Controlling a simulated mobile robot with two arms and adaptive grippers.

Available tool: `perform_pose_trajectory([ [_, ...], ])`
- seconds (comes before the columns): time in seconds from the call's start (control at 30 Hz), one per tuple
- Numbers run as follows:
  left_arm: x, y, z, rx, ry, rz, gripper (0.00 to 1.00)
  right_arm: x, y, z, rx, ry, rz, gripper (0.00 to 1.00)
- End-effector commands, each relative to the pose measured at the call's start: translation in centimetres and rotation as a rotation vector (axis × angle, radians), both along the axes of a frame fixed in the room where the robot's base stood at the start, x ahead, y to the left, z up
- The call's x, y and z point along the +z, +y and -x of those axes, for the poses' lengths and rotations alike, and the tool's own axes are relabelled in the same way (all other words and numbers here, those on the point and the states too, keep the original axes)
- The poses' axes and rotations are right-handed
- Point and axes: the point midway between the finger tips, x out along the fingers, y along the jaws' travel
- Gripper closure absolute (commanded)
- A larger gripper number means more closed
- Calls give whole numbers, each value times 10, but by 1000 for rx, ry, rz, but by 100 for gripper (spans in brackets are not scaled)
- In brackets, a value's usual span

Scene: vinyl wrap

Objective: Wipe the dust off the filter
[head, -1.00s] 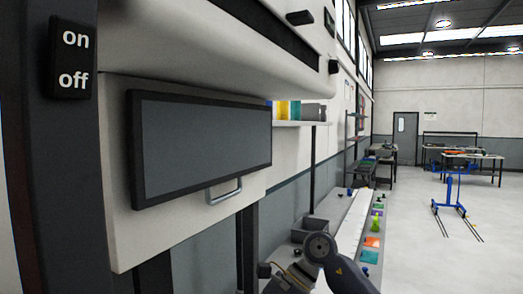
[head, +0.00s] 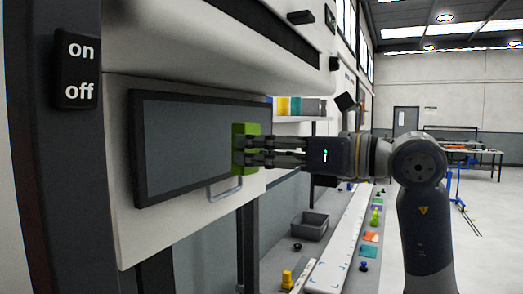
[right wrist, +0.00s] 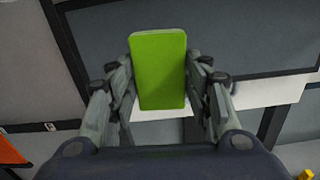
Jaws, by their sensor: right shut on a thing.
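The filter (head: 185,145) is a grey rectangular panel in a dark frame on the front of the white machine; it also shows in the right wrist view (right wrist: 240,45). No separate dust can be made out on it. My right gripper (head: 262,151) is shut on a green block (head: 240,142), which fills the space between the fingers in the right wrist view (right wrist: 158,70). The block is at the right end of the filter, in front of its frame; I cannot tell whether it touches. My left gripper is not in view.
A metal handle (head: 225,190) sits below the filter. An on/off switch (head: 75,70) is on the dark post at left. Below right, a long bench (head: 335,240) holds a grey bin (head: 310,226), a yellow item (head: 287,279) and several small coloured things.

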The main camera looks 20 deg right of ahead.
Motion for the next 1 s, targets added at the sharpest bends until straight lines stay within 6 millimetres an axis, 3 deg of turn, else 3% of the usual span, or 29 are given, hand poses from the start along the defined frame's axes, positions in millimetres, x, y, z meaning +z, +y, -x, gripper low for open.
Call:
perform_pose_trajectory([
  [0.5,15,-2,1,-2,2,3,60,1,35,-34,3,2,2,73],
  [1.0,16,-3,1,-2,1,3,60,-1,41,-40,2,1,3,73],
])
